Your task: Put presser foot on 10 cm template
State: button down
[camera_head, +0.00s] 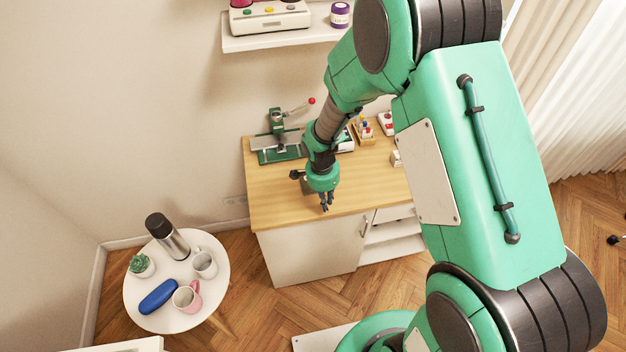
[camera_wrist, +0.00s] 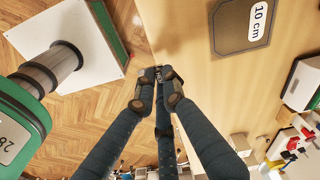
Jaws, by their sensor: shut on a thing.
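The 10 cm template (camera_wrist: 238,32) is a flat dark grey plate with a white "10 cm" label, lying on the wooden tabletop at the top right of the wrist view. My gripper (camera_wrist: 160,80) has its dark fingers closed together on a small dark metal piece, seemingly the presser foot (camera_wrist: 158,72), mostly hidden between the fingertips. The gripper appears over the table's edge, to one side of the template and apart from it. In the head view my gripper (camera_head: 326,206) points down near the table's front edge; the piece is too small to make out there.
The wooden table (camera_head: 270,205) carries a green lever press (camera_head: 278,125) at its back left and a small wooden rack (camera_head: 364,132) at its back. A round white side table (camera_head: 215,285) with a flask, mugs, a plant and a blue case stands at left.

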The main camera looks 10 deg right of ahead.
jog(key=w, duration=0.5)
jog(key=w+f+b, duration=0.1)
jog(key=w, duration=0.4)
jog(key=w+a, duration=0.1)
jog(key=w, duration=0.5)
jog(key=shift+f, duration=0.2)
jog(key=shift+s+f+b, duration=0.1)
jog(key=shift+f+b, duration=0.35)
jog(key=shift+f, duration=1.35)
jog(key=shift+f, duration=0.15)
jog(key=c, duration=1.8)
grip_release()
jog(key=shift+c, duration=0.2)
notch_tip(320, 180, up, 12)
jog(key=a+p, duration=0.1)
jog(key=shift+p, duration=0.35)
jog(key=shift+r, duration=0.2)
